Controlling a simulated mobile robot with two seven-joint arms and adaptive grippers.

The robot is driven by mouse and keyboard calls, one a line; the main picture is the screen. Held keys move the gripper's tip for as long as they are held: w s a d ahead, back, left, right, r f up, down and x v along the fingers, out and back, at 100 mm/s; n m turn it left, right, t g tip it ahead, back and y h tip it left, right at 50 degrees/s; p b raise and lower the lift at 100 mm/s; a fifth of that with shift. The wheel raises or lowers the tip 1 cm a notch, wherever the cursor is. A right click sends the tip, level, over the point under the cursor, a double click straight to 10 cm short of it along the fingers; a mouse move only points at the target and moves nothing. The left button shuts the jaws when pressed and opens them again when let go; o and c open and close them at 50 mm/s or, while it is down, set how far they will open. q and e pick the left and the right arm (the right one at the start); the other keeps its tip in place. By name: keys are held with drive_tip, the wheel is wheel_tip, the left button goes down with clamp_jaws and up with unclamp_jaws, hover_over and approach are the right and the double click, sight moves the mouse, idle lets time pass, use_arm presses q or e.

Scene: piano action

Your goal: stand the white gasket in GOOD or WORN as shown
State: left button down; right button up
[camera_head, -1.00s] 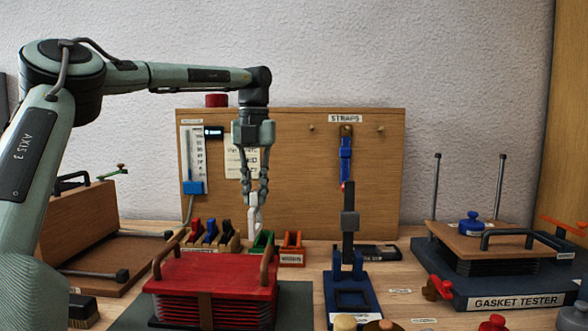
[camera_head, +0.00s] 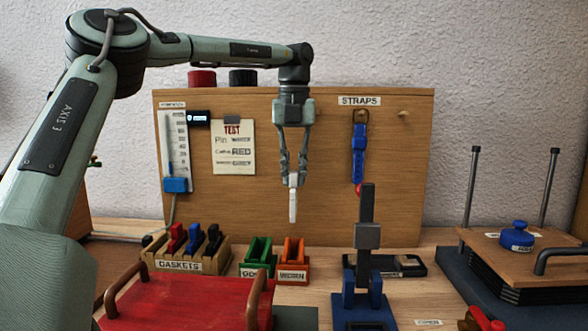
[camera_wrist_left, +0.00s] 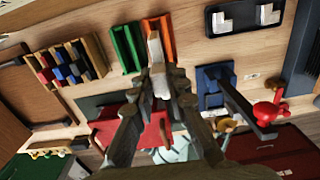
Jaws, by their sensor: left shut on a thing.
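My left gripper (camera_head: 293,182) is shut on the white gasket (camera_head: 293,206), a slim upright piece pointing down. It hangs in the air in front of the wooden board, above the orange WORN holder (camera_head: 291,262). The green GOOD holder (camera_head: 258,254) stands just left of the orange one. My right gripper is not in view.
A GASKETS rack (camera_head: 185,262) with red, blue and black pieces stands left of the holders. A blue stand (camera_head: 364,303) with a tall dark post is to their right. A red-topped block (camera_head: 185,297) is in front. A TEST card (camera_head: 233,147) hangs on the board.

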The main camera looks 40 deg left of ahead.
use_arm(q)
wheel_tip(320, 180, down, 6)
drive_tip(key=shift+r, duration=0.1)
drive_tip(key=shift+f, duration=0.45)
drive_tip(key=shift+f+b, duration=0.55)
drive_tip(key=shift+f, duration=0.05)
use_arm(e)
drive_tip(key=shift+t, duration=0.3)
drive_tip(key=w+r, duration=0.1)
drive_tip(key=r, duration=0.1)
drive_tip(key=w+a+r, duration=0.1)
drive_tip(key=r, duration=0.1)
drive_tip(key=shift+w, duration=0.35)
use_arm(q)
drive_tip(key=shift+p, duration=0.35)
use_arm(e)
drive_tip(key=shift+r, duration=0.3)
use_arm(q)
drive_tip(key=shift+f+b, duration=1.15)
drive_tip(key=shift+f, duration=1)
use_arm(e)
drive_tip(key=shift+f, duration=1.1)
use_arm(q)
drive_tip(key=c, duration=1.4)
unclamp_jaws()
